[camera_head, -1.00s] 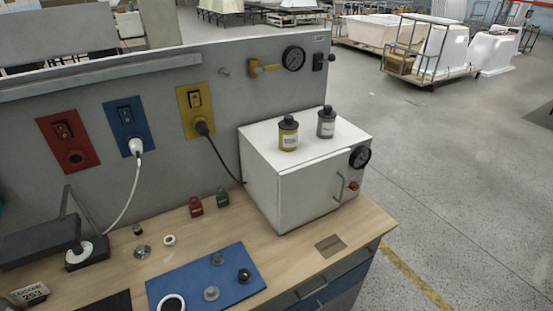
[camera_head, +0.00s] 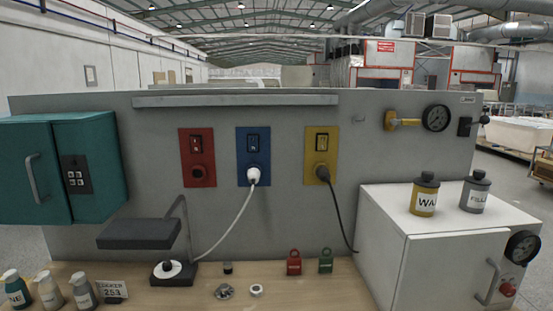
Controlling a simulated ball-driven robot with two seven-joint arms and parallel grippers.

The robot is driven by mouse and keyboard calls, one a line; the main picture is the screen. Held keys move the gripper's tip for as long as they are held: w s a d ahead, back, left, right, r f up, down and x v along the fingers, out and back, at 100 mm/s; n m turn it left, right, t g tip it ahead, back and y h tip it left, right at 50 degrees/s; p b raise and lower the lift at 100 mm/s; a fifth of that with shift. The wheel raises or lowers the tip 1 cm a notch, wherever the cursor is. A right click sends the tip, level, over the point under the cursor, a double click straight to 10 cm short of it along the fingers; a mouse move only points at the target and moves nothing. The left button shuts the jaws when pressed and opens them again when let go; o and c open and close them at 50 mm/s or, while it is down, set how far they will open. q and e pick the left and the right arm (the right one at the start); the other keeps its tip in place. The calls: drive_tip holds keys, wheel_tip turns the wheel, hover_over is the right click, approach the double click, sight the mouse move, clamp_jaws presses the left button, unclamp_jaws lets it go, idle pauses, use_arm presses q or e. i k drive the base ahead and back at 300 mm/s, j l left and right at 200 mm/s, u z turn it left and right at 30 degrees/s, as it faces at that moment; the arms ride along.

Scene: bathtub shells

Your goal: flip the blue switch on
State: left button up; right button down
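The blue switch plate (camera_head: 253,156) is on the grey back panel, between a red plate and a yellow plate. Its black rocker switch (camera_head: 253,143) is in the upper part; it is too small to tell which way it is set. A white plug (camera_head: 253,175) sits in the socket below the rocker, and its white cable runs down to the left. Neither of my grippers is in view.
The red plate (camera_head: 197,157) and yellow plate (camera_head: 321,155) flank the blue one; the yellow holds a black plug (camera_head: 322,174). A shelf strip (camera_head: 235,101) runs above. A black lamp (camera_head: 140,233) stands lower left, a white box (camera_head: 430,245) right, a teal cabinet (camera_head: 60,168) far left.

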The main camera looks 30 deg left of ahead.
sight(253, 141)
drive_tip(key=u, duration=1.15)
drive_tip(key=z, duration=1.3)
drive_tip(key=k+l+u, duration=0.2)
drive_tip(key=u, duration=1.1)
